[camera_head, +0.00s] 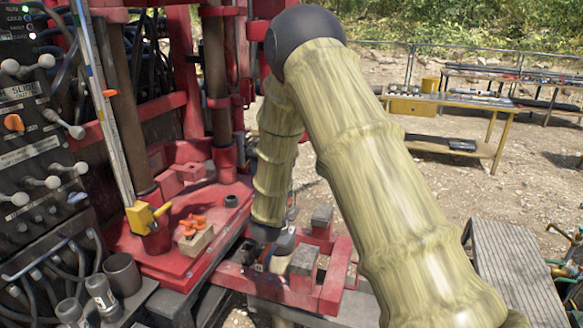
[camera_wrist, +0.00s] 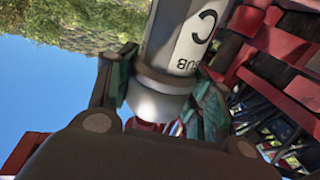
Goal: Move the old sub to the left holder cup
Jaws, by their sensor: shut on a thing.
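In the wrist view my gripper (camera_wrist: 163,95) is shut on a grey metal sub (camera_wrist: 165,62) with a white label reading "C" and "SUB". The teal-padded fingers press on both sides of its narrower end. In the head view my gripper (camera_head: 272,252) is small and partly hidden, low beside the red clamp frame. The held sub is hard to make out there. Dark cylindrical cups stand at the lower left: one (camera_head: 122,272) looks open and empty, and two others (camera_head: 101,294) (camera_head: 73,313) have grey cylindrical pieces in them.
The red clamp frame (camera_head: 325,285) has grey blocks. A control panel (camera_head: 35,130) with levers stands left. A yellow table (camera_head: 470,112) stands far behind.

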